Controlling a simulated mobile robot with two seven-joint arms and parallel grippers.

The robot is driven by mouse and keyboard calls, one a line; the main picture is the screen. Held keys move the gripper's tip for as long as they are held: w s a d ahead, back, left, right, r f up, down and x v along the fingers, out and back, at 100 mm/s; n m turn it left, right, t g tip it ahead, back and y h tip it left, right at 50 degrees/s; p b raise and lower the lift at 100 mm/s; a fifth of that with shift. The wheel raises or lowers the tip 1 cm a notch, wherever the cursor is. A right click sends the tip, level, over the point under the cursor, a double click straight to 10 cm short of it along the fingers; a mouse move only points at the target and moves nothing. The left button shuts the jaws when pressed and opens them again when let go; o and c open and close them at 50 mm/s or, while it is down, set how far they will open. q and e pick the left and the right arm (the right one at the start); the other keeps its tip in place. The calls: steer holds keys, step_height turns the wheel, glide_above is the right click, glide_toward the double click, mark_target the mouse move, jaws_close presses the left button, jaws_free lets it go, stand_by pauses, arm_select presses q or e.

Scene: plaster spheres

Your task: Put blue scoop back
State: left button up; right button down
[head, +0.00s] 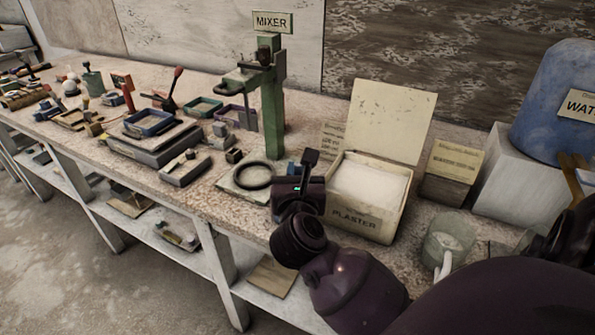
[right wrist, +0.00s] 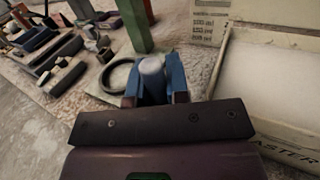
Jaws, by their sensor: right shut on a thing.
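My right gripper (head: 300,190) is above the bench in the head view, just left of the open plaster box (head: 357,225). Most of the scoop is hidden by my gripper. The box has its lid up and is full of white plaster (head: 368,182). A dark ring (head: 252,176) lies on a pale plate beyond my gripper to the left. My left gripper is not in view.
The green mixer stand (head: 272,115) rises behind the ring. Several trays and tools crowd the bench to the left. The bench's front edge runs close below my gripper.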

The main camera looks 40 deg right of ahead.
steer(key=c, duration=1.1)
jaws_free()
